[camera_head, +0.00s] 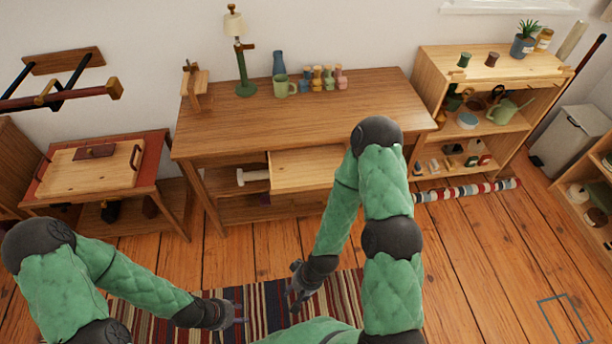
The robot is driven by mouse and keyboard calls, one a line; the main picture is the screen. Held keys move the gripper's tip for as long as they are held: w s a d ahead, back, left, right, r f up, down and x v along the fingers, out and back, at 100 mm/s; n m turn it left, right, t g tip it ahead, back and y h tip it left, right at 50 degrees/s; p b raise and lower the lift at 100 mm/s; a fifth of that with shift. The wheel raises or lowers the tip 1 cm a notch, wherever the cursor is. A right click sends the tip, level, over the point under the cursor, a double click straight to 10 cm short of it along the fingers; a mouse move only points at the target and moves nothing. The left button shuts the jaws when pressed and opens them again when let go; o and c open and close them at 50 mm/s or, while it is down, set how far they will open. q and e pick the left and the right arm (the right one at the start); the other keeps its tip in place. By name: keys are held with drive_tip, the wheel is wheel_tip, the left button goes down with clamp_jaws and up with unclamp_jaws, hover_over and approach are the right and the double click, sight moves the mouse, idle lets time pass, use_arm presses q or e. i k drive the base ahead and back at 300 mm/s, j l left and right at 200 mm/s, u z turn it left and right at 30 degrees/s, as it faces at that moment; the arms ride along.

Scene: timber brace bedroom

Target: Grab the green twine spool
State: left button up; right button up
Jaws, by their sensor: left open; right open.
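A small dark green spool (464,60) stands upright on top of the wooden shelf unit (435,62) at the right; it looks like the green twine spool. A similar small spool with a brownish side (491,59) stands to its right. My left gripper (238,312) is open and empty, low over the striped rug. My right gripper (294,288) is open and empty, also over the rug, slightly farther forward. Both grippers are far from the spools, below and left of them in the picture.
A wooden desk (225,128) with an open drawer (290,172) stands ahead, holding a lamp (245,88), mug (282,87) and several small coloured figures. A striped roll (465,190) lies before the shelf unit. A potted plant (522,46) stands on its top.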

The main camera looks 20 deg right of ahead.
sight(465, 59)
drive_tip(key=z, duration=2.7)
drive_tip(key=i+z, duration=0.2)
drive_tip(key=i, duration=1.55)
drive_tip(key=i+u, duration=0.1)
drive_tip(key=i, duration=0.85)
drive_tip(key=i+l, duration=0.15)
drive_tip(key=i, duration=0.85)
drive_tip(key=i+u, duration=0.15)
drive_tip(key=u, duration=0.3)
drive_tip(key=i+u, duration=0.2)
drive_tip(key=u, duration=0.2)
drive_tip(key=i+u, duration=0.15)
drive_tip(key=u, duration=0.3)
drive_tip(key=i+l+u, duration=0.15)
drive_tip(key=u, duration=0.3)
drive_tip(key=i+l+u, duration=0.15)
drive_tip(key=u, duration=2.4)
